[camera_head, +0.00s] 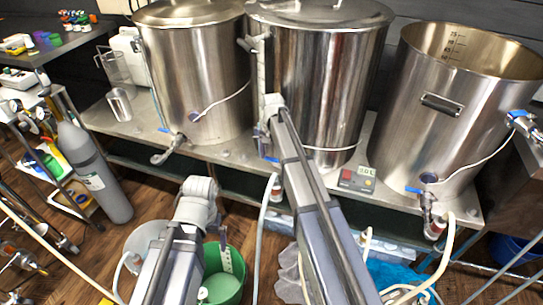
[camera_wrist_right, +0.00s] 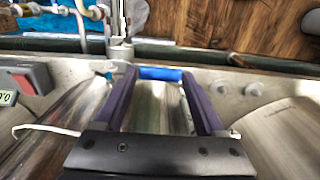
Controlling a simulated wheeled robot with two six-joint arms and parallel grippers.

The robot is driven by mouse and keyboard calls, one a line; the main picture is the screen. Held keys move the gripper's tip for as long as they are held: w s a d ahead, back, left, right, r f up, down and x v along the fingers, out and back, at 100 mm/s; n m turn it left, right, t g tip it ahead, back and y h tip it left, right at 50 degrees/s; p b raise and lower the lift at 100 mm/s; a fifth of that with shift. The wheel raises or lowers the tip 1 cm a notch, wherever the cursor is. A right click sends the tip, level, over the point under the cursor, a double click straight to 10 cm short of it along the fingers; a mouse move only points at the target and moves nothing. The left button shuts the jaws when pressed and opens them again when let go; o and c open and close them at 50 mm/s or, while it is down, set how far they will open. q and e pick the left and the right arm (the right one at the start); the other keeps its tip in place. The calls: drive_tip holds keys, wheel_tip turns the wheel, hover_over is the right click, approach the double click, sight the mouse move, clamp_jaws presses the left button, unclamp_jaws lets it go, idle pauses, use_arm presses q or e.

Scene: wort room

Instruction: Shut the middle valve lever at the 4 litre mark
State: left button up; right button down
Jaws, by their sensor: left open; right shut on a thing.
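The middle steel kettle (camera_head: 318,85) stands on the metal bench, with its valve partly hidden behind my right arm. Its blue valve lever (camera_head: 272,159) shows just left of that arm. In the right wrist view the blue lever (camera_wrist_right: 160,73) lies across between the two fingertips of my right gripper (camera_wrist_right: 160,78), which is shut on it. A green bucket (camera_head: 237,290) with a pale scale strip (camera_head: 226,259) stands on the floor below. The liquid level against its marks is too small to read. My left gripper (camera_head: 200,192) is beside the bucket, open, its fingertips hardly visible.
Steel kettles stand left (camera_head: 196,75) and right (camera_head: 455,105), with their own blue-levered taps. A small controller (camera_head: 358,180) sits on the bench right of my right arm. Hoses hang along the front. A grey gas cylinder (camera_head: 95,170) stands at left.

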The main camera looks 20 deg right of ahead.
sight(272, 159)
idle(0.4)
unclamp_jaws()
drive_tip(key=shift+r, duration=0.1)
wheel_tip(272, 159, up, 8)
drive_tip(key=p, duration=0.8)
drive_tip(key=shift+f, duration=0.25)
wheel_tip(272, 159, down, 8)
drive_tip(key=b, duration=0.8)
drive_tip(key=shift+r, duration=0.1)
drive_tip(key=shift+r, duration=0.2)
